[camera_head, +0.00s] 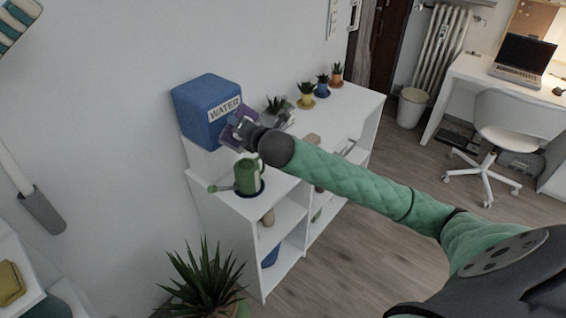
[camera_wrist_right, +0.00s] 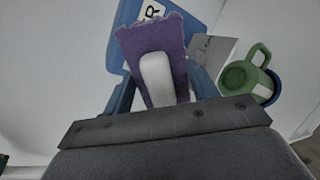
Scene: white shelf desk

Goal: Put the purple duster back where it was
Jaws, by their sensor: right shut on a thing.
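My right gripper (camera_head: 243,134) is shut on the purple duster (camera_wrist_right: 152,48), in front of the blue water container (camera_head: 207,108). In the right wrist view, the duster's purple fuzzy pad and white handle sit between the fingers. In the head view the duster (camera_head: 232,128) is small, purple and partly covered by the gripper. The blue container (camera_wrist_right: 203,12) shows behind the duster; I cannot tell whether they touch. The left gripper is out of view.
A green watering can (camera_head: 247,178) stands on a blue saucer on the white shelf (camera_head: 362,103), below the gripper. Several small potted plants (camera_head: 305,97) line its back. A spiky plant (camera_head: 203,283) stands in front.

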